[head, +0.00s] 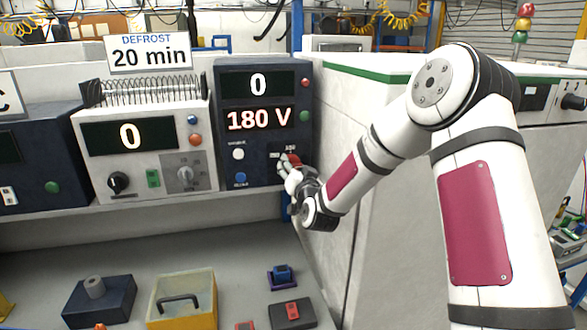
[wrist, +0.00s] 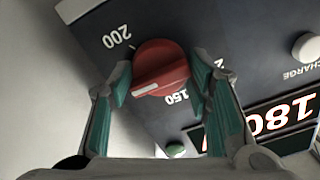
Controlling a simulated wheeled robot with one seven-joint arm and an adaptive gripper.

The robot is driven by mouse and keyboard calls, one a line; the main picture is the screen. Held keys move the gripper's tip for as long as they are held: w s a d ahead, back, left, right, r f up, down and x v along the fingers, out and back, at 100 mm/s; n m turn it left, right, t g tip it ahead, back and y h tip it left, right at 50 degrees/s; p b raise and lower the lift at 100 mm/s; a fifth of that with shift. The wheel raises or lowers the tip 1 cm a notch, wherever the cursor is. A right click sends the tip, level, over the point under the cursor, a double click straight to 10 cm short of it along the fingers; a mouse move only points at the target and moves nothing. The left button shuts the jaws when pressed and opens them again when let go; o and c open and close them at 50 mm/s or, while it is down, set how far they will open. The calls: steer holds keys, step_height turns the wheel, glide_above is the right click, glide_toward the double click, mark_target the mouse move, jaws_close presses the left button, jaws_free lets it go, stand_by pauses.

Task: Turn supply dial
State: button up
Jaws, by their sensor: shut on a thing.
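The supply dial is a red round knob (wrist: 161,68) with a white marker bar, set on the dark panel of the supply unit (head: 228,135). Printed numbers 200 and 150 show around it in the wrist view. My gripper (wrist: 160,88) has its two green-padded fingers on either side of the knob and is shut on it. In the head view my gripper (head: 288,168) hides most of the dial (head: 293,159). The supply display (head: 260,119) reads 180 V, and the display above it (head: 258,85) reads 0.
A white button (head: 238,154) and a blue button (head: 240,177) sit left of the dial. A green button (head: 305,116) is above it. A white unit (head: 150,150) stands to the left, under a "DEFROST 20 min" sign (head: 149,53). A white wall (head: 335,130) rises close on the right.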

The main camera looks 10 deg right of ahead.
steer(key=o, duration=1.2)
steer(key=shift+s, duration=0.1)
steer(key=s, duration=1.1)
steer(key=shift+s, duration=0.4)
